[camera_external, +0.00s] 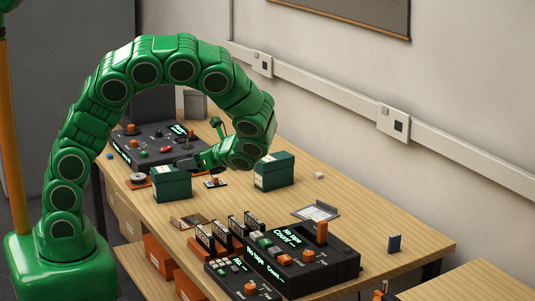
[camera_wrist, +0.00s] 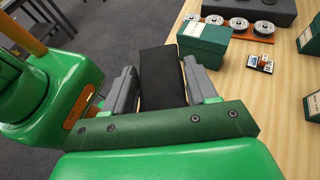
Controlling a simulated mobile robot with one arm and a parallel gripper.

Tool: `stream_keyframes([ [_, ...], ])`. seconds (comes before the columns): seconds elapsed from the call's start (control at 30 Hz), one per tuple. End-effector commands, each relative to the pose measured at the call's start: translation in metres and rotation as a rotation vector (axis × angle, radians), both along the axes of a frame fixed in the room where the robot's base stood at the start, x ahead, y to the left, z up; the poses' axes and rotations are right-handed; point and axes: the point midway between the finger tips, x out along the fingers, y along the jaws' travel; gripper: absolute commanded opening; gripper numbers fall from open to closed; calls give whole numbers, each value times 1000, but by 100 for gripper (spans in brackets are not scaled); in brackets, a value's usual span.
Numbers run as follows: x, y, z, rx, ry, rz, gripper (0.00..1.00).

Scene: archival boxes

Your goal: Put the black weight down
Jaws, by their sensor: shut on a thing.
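The black weight (camera_wrist: 160,82) is a dark block between the two grey fingers of my gripper (camera_wrist: 160,66) in the wrist view. The fingers are shut on its sides. Its far end reaches past the fingertips, and its underside is hidden. In the external view my gripper (camera_external: 207,159) is over the far half of the wooden table (camera_external: 345,200), between two dark green boxes. The weight cannot be made out clearly there. I cannot tell whether it touches the table.
A green box (camera_external: 172,185) stands close to my gripper, and shows beside the weight in the wrist view (camera_wrist: 204,42). Another green box (camera_external: 273,171) stands to the right. A control console (camera_external: 150,145) is behind; more consoles (camera_external: 290,262) are in front. Bare wood lies right of centre.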

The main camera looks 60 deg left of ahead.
Motion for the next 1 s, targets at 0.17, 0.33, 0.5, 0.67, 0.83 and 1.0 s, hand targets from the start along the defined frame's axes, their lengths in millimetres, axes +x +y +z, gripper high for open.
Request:
stream_keyframes([
  [0.17,-9,-17,-22,-3,3,172,14],
  [0.33,-16,-38,-39,-4,1,361,14],
  [0.5,-21,-64,-55,-3,2,589,14],
  [0.67,-20,-98,-66,-3,5,863,14],
  [0.83,-10,-133,-69,-5,2,1149,14],
  [1.0,7,-169,-64,-4,6,1450,14],
])
